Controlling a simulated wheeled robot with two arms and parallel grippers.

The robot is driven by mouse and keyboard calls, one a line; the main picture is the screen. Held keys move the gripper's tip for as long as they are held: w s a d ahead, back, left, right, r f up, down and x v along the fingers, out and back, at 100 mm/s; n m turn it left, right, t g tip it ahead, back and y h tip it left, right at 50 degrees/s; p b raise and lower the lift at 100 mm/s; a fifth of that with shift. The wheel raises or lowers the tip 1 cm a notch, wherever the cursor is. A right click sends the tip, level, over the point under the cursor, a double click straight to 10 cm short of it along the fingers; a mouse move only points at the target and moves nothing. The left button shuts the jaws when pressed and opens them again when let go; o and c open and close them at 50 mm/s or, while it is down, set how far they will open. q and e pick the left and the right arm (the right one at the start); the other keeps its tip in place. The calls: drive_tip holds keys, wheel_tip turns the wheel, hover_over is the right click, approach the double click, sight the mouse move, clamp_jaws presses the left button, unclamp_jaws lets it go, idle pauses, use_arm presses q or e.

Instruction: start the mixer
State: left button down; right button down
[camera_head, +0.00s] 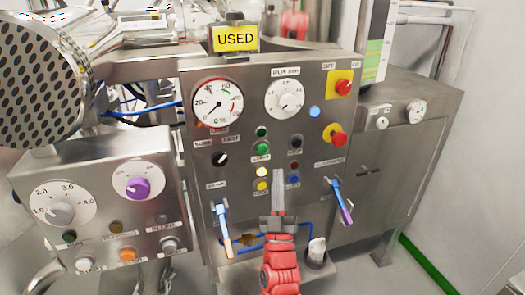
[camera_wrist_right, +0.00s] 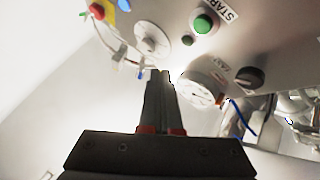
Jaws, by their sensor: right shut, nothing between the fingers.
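The mixer's steel control panel (camera_head: 235,160) stands in front of me in the head view. It carries a green button (camera_head: 263,149) with a small label under it. In the right wrist view, a green button (camera_wrist_right: 204,23) has a label reading START beside it. My right gripper (camera_head: 278,176) is shut and empty, its fingers pointing up in front of the panel, below and right of the green button. In the right wrist view the shut fingers (camera_wrist_right: 157,76) point toward the panel, apart from that button. My left gripper is not in view.
A red emergency knob (camera_head: 337,138) is at the right. A second control box (camera_head: 105,185) is at the left; a USED sign (camera_head: 235,39) is on top.

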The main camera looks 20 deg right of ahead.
sight(262, 149)
drive_tip(key=shift+w+a+b, duration=0.15)
drive_tip(key=shift+w+b, duration=0.55)
drive_tip(key=shift+w, duration=3.55)
drive_tip(key=shift+w, duration=0.1)
drive_tip(key=shift+w, duration=0.3)
drive_tip(key=shift+w+b, duration=0.4)
drive_tip(key=shift+s, duration=0.85)
drive_tip(key=shift+s, duration=0.1)
